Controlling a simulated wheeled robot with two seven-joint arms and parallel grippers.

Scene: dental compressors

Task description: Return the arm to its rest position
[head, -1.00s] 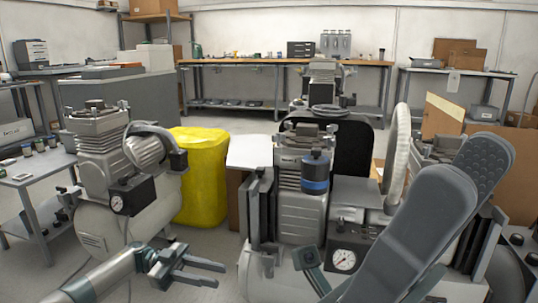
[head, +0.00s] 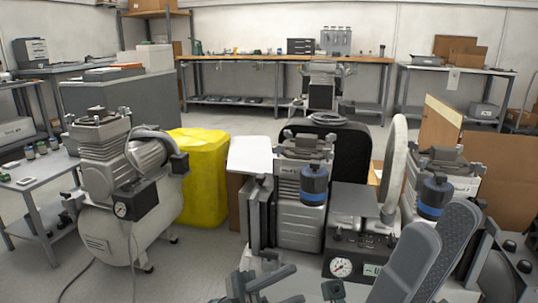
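My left gripper (head: 275,284) is at the bottom centre of the head view, partly cut off by the lower edge. Its two dark fingers are apart, with nothing seen between them. My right gripper (head: 442,235) is large and close to the camera at the lower right. Its grey rounded fingers stand apart, and the dimpled inner face of the far one shows. I see nothing held between them. My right gripper hides the lower part of the right-hand compressor (head: 457,158).
Another compressor (head: 100,215) stands at the left, beside a small grey table (head: 45,188). A workbench (head: 235,62) runs along the back wall. Some open floor (head: 190,258) shows between the left and centre compressors.

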